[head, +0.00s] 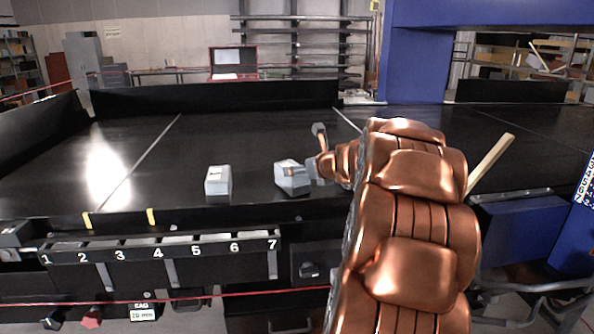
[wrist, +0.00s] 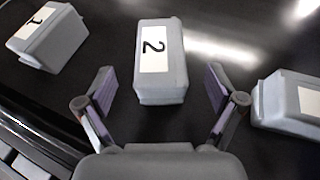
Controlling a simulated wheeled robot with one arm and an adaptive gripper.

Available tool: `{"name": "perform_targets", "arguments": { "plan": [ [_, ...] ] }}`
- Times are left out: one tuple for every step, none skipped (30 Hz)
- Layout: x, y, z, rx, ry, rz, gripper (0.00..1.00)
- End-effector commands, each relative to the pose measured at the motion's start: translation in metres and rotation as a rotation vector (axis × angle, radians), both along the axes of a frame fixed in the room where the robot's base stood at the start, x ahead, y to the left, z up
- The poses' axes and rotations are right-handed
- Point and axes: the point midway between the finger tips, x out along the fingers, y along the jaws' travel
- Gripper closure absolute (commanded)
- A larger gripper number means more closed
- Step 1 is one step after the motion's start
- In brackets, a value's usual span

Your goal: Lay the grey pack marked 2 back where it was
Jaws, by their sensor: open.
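The grey pack marked 2 (wrist: 160,85) lies on the black belt, its white label facing up. It stands between the spread fingers of my gripper (wrist: 160,88), with a gap on each side. My gripper (head: 316,158) is open and empty, low over the belt. The numbered slot rack (head: 160,248), marked 1 to 7, runs along the belt's near edge; its slots are seen too obliquely to judge their contents.
A grey pack marked 1 (wrist: 50,38) lies left of pack 2; it appears to be the left pack in the head view (head: 218,182). Another grey pack (wrist: 290,103) is close to the right finger, its mark unreadable. The belt's left part (head: 60,165) is clear.

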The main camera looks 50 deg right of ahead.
Motion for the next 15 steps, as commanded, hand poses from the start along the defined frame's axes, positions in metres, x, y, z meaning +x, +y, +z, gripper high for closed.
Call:
{"name": "perform_targets", "arguments": {
  "plan": [
    [-0.008, 0.001, 0.002, 0.000, -0.001, -0.004, 0.07],
    [-0.012, 0.002, 0.004, 0.001, 0.000, -0.004, 0.07],
    [-0.018, 0.003, 0.006, 0.000, 0.001, -0.003, 0.07],
    [-0.021, 0.004, 0.008, 0.001, 0.000, -0.004, 0.07],
    [-0.025, 0.005, 0.010, 0.000, 0.000, -0.004, 0.07],
    [-0.030, 0.007, 0.012, -0.001, 0.000, -0.004, 0.07],
    [-0.033, 0.007, 0.014, -0.001, -0.001, -0.004, 0.07],
    [-0.036, 0.008, 0.016, -0.002, -0.002, -0.003, 0.07],
    [-0.040, 0.009, 0.018, -0.001, -0.002, -0.002, 0.07],
    [-0.043, 0.010, 0.019, 0.000, -0.001, -0.002, 0.07],
    [-0.045, 0.011, 0.019, 0.001, -0.001, -0.002, 0.07],
    [-0.047, 0.012, 0.020, 0.002, -0.001, -0.001, 0.07],
    [-0.049, 0.012, 0.021, 0.002, -0.001, -0.001, 0.07],
    [-0.050, 0.013, 0.022, 0.002, -0.001, 0.000, 0.07],
    [-0.051, 0.013, 0.022, 0.002, -0.001, 0.000, 0.07]
  ]
}}
